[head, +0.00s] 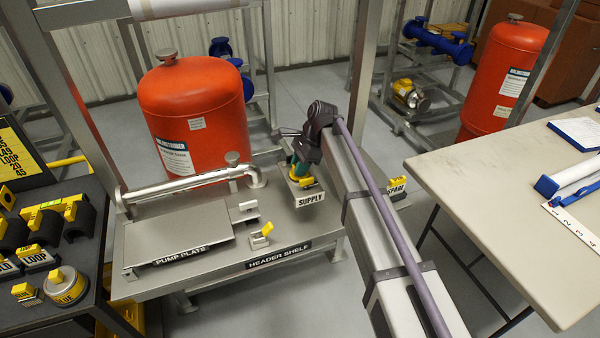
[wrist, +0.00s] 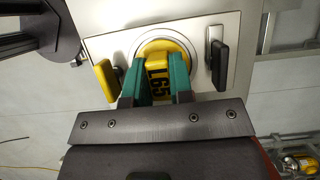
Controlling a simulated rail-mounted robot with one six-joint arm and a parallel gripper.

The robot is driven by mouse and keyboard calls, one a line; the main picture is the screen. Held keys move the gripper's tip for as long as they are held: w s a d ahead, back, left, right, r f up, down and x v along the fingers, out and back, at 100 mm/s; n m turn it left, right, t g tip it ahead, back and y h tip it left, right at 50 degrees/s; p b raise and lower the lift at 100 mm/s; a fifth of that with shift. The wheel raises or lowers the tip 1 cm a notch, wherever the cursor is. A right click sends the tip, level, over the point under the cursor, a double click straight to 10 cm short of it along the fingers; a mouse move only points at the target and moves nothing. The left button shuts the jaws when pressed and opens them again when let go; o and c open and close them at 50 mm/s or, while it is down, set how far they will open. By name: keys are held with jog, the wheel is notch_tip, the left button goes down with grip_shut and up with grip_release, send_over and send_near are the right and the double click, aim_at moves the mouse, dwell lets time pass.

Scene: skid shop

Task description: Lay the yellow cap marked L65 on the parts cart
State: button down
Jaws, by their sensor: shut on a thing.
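The yellow cap marked L65 (wrist: 159,76) is between the green fingers of my gripper (wrist: 158,84) in the wrist view. My gripper is shut on it. The cap sits at a round, pale-rimmed port on a light metal plate, and I cannot tell whether it is seated or just clear. In the head view my gripper (head: 303,168) is low over the SUPPLY stand (head: 310,198), with a bit of yellow under it. A dark cart (head: 80,308) with several yellow and black parts stands at the left; its name as the parts cart is not readable.
Beside the port are a yellow-handled latch (wrist: 106,80) and a black-handled latch (wrist: 219,62). The header shelf (head: 200,287) holds a pipe (head: 190,184) and the pump plate (head: 180,240). A red tank (head: 197,115) stands behind. A pale table (head: 480,170) is at the right.

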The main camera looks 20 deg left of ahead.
jog(key=shift+r+p, duration=3.15)
jog(key=shift+r, duration=0.25)
jog(key=shift+f, duration=0.1)
